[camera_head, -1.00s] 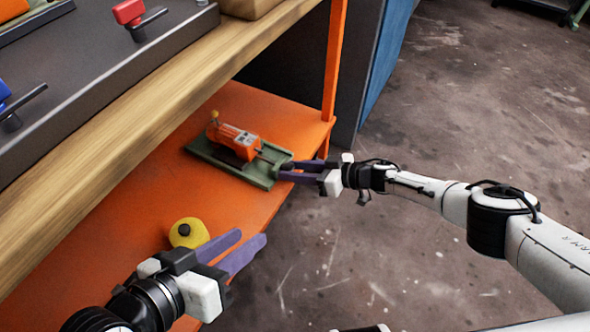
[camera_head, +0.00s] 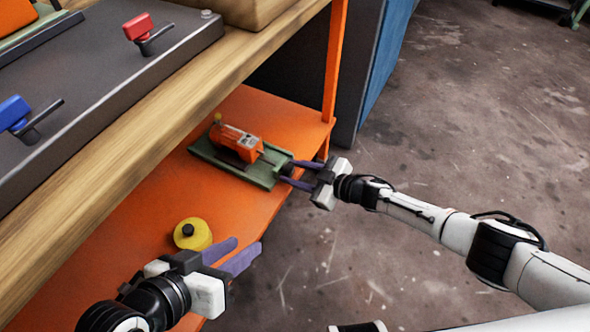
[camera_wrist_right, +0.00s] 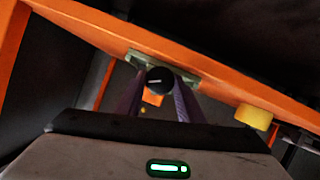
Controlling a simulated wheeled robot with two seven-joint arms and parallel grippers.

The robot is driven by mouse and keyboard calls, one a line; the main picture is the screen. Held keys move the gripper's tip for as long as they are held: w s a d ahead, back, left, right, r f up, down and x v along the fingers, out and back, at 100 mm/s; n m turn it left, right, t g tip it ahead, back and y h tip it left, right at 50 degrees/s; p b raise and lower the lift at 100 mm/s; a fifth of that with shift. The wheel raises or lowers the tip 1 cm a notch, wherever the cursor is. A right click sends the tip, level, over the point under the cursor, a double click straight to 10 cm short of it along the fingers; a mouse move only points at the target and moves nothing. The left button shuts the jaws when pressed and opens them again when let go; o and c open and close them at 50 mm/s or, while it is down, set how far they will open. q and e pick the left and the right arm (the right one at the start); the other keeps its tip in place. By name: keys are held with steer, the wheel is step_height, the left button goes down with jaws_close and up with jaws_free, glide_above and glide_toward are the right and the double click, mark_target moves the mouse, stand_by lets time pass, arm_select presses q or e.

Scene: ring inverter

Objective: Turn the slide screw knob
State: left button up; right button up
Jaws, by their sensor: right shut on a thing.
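The slide screw device (camera_head: 235,150) is a green base with an orange block on the orange lower shelf. Its black knob (camera_head: 287,169) is at the end facing my right arm. My right gripper (camera_head: 289,173) has its purple fingers shut on the knob, one on each side. In the right wrist view the black knob (camera_wrist_right: 159,80), with a white mark on its face, sits between the fingertips. My left gripper (camera_head: 238,252) is open and empty, beside the shelf's front edge and right of the yellow object.
A yellow object with a black top (camera_head: 192,234) stands on the orange shelf (camera_head: 165,195). A wooden bench top (camera_head: 180,82) overhangs the shelf, carrying a red-handled part (camera_head: 138,27) and a blue-handled part (camera_head: 15,112). An orange post (camera_head: 335,65) rises behind the device. Open floor lies right.

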steer(key=shift+n, duration=0.4)
stand_by(0.3)
steer(key=o, duration=1.1)
steer(key=shift+c, duration=0.2)
steer(key=shift+s+d+r, duration=0.1)
steer(key=shift+s+d, duration=0.05)
steer(key=shift+s, duration=0.05)
arm_select(q)
steer(key=shift+s+a+f+g+y+p, duration=0.15)
steer(key=shift+a+f+y+p, duration=0.3)
steer(key=shift+p, duration=0.5)
steer(key=shift+s+a+f+g+y+p, duration=0.1)
steer(key=shift+s+a+f+y+p, duration=0.1)
steer(key=shift+a+p, duration=0.6)
steer(key=shift+s+a+f+g+y+p, duration=0.15)
steer(key=shift+a+f+y+p, duration=0.2)
steer(key=shift+p, duration=0.75)
arm_select(e)
steer(key=v, duration=0.9)
steer(key=shift+s+d, duration=0.2)
steer(key=shift+s, duration=0.2)
